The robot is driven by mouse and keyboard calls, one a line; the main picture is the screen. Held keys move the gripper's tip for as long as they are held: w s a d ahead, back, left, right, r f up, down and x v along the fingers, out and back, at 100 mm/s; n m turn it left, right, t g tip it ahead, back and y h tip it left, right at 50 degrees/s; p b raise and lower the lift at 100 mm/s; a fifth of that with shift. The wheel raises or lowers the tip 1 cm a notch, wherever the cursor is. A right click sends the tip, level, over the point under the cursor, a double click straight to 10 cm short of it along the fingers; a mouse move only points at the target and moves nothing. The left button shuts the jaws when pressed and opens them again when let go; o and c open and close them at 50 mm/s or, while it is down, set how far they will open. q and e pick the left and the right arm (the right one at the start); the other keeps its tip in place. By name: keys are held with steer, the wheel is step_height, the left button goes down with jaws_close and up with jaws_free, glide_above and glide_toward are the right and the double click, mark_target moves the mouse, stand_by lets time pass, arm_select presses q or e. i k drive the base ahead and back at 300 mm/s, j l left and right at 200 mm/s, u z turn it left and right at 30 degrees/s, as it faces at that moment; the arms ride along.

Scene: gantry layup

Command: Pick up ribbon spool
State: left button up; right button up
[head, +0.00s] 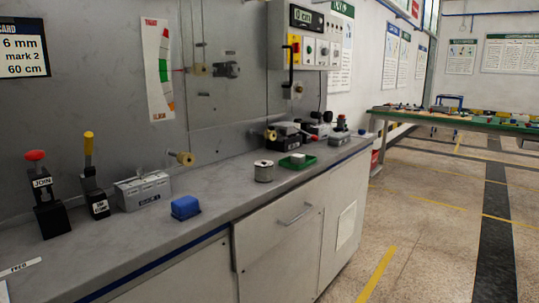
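A short, pale metallic cylinder with a light top (264,172) stands upright on the grey counter (225,194), near its front edge. It looks like the ribbon spool, but it is too small to be sure. A brass-coloured, spool-shaped fitting (183,158) sticks out from the grey back panel, left of the cylinder. Neither of my grippers is in view, and nothing is seen touching the cylinder.
A blue block (185,207) and a grey box (143,190) stand left of the cylinder. Red-knobbed (36,156) and yellow-knobbed (89,149) levers stand further left. A green tray (298,162) lies close on its right. A control box (303,37) hangs above.

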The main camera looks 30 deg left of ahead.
mark_target(264, 170)
steer(key=i+u, duration=0.45)
steer(key=i+l+u, duration=0.2)
steer(key=u, duration=0.2)
steer(key=i+l+u, duration=0.3)
steer(key=u, duration=0.15)
steer(key=i+l+u, duration=0.55)
steer(key=l+u, duration=0.3)
steer(key=i+l+u, duration=0.4)
steer(key=l+u, duration=0.25)
steer(key=l, duration=0.15)
steer(key=k+l+z, duration=0.45)
steer(key=l, duration=0.2)
steer(key=k+j+u, duration=0.15)
steer(key=k+u, duration=0.25)
steer(key=k, duration=0.2)
steer(key=i+z, duration=0.3)
steer(key=i, duration=0.15)
